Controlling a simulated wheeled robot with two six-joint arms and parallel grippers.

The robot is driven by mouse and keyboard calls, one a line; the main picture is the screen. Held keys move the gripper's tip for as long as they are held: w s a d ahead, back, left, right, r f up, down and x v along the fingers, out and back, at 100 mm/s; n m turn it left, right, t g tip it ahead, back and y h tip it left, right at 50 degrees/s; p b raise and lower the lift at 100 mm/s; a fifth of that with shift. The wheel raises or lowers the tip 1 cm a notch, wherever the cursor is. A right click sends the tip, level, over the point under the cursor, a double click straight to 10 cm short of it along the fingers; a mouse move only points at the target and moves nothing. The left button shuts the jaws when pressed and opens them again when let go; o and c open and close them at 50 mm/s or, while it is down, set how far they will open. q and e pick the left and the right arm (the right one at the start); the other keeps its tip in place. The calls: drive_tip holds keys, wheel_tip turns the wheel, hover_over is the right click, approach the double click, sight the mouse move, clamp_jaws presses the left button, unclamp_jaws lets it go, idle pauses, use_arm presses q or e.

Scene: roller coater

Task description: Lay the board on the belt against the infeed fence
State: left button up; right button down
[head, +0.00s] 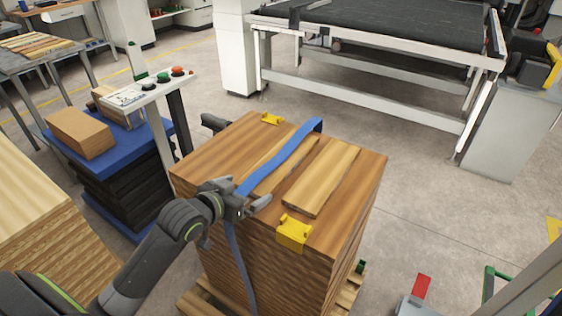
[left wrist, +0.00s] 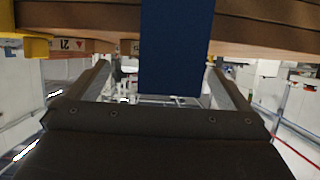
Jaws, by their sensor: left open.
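Two loose-looking boards lie on top of the wooden stack (head: 210,165): a wider pale board (head: 322,175) and a narrower board (head: 283,163), partly under a blue strap (head: 285,160). The strap crosses the top and hangs down the front. My left gripper (head: 250,202) is at the stack's front edge, open, with the strap between its fingers; the left wrist view shows the strap (left wrist: 170,45) between the spread fingers (left wrist: 165,82). The dark belt (head: 390,22) is at the back, on a white frame. I cannot make out the infeed fence for sure. My right gripper is not in view.
Yellow corner pieces (head: 294,232) sit on the stack's edges. A control post (head: 150,90) and a blue-topped pile (head: 100,148) with a cardboard box (head: 80,133) stand left. A grey cabinet (head: 500,135) stands right of the belt. Bare floor lies between stack and belt.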

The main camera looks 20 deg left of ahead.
sight(256, 184)
use_arm(q)
drive_tip(key=x, duration=0.4)
drive_tip(key=shift+w+f, duration=0.15)
drive_tip(key=shift+w, duration=0.05)
